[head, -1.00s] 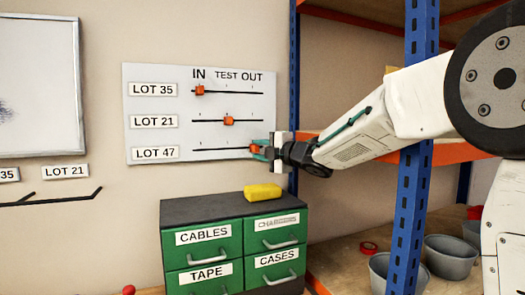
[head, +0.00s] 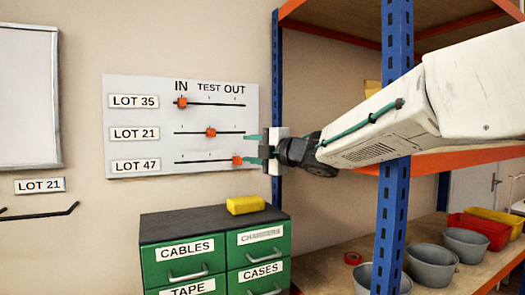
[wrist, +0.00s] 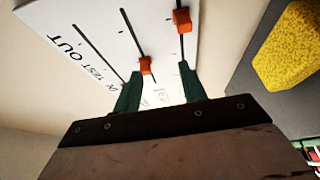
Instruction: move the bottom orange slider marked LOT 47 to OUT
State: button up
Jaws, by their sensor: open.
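The bottom orange slider (head: 237,160) is on the LOT 47 track of the white board (head: 150,91), below the OUT label, near the track's right end. In the wrist view it is the orange block (wrist: 182,20) at the top. My gripper (head: 254,149) is open and empty, just right of the slider in the head view. Its green fingers are spread one above the other. The lower fingertip appears close to the slider; I cannot tell whether it touches. The wrist view shows the fingers (wrist: 158,85) apart with no slider between them.
The LOT 21 slider (head: 210,132) is under TEST and the LOT 35 slider (head: 182,102) is under IN. A yellow block (head: 245,205) lies on the green drawer cabinet (head: 212,238) below. A blue shelf post (head: 277,130) stands right behind my gripper.

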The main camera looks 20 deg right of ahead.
jog(key=s, duration=0.7)
jog(key=shift+s+d+r, duration=0.25)
jog(key=shift+s, duration=0.15)
